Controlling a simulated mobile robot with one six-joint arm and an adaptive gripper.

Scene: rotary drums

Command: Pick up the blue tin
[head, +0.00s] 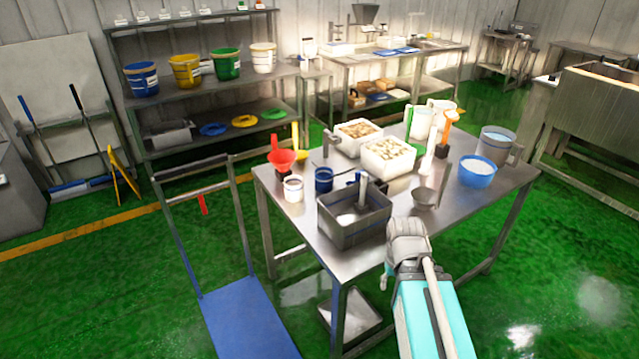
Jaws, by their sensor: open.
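The blue tin (323,180) is a small dark blue cylinder standing upright on the steel table. It stands between a white tub (293,189) on its left and a grey square basin (343,232) in front of it. My arm reaches in from the bottom right, its grey wrist at the table's near edge. My gripper (385,281) shows only as a small grey part hanging at the wrist's left side. It is open, apart from the tin, nearer to me and to the right of it. Its fingertips are not clear.
The steel table (308,234) also bears a red funnel (282,158), two white crates (388,157) of pale pieces, a grey bowl (425,198) and a blue tub (477,173). A blue trolley (243,318) stands left. Green floor is clear at right.

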